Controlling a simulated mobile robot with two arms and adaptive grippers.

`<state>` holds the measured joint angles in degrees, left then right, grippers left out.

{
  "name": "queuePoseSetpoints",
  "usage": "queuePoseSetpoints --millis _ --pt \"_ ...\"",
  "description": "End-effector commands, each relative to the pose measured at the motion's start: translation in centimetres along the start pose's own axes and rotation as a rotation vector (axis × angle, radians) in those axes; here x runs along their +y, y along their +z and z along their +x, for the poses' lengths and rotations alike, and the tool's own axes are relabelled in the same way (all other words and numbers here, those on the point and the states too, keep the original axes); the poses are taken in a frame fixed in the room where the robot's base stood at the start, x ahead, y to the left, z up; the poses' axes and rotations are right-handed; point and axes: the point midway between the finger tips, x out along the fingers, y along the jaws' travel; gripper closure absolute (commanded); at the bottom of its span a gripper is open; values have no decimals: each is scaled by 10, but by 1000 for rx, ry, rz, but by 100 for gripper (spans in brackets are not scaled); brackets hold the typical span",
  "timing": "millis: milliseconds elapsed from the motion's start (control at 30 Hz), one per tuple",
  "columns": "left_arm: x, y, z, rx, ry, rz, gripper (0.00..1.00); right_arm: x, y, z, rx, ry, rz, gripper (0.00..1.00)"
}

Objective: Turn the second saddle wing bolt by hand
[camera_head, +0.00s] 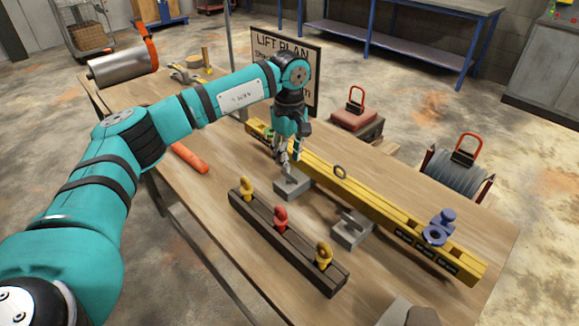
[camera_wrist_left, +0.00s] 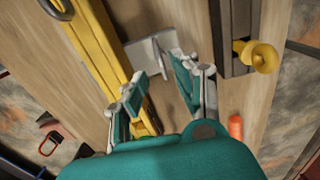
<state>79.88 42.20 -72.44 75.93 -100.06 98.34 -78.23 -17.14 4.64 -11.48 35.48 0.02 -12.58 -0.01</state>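A long yellow lifting beam (camera_head: 375,205) lies across the workbench. A blue clamp-like fitting (camera_head: 436,235) with a ring and a knob sits near its right end, and a green piece (camera_head: 268,136) shows near its left end, partly behind my arm. I cannot tell for sure which part is the second saddle wing bolt. My left gripper (camera_head: 285,163) points down beside the beam, just above a grey block (camera_head: 293,187). In the left wrist view the fingers (camera_wrist_left: 158,70) are apart, with the grey block's upright plate (camera_wrist_left: 150,58) beyond them and nothing held. My right gripper is not seen.
A dark rail (camera_head: 260,222) with yellow and red eye bolts lies in front. A second grey block (camera_head: 352,230) stands by the beam. An orange cylinder (camera_head: 190,157) lies left. The lift plan board (camera_head: 300,65) stands behind.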

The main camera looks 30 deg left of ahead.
Motion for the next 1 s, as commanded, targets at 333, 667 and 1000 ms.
queuePoseSetpoints --millis 333,667,1000 --pt "1 0 -65 0 4 0 70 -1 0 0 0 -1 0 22" --pt "1 0 -76 0 3 0 70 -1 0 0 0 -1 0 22" --pt "1 0 -77 0 3 0 70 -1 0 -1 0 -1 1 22"
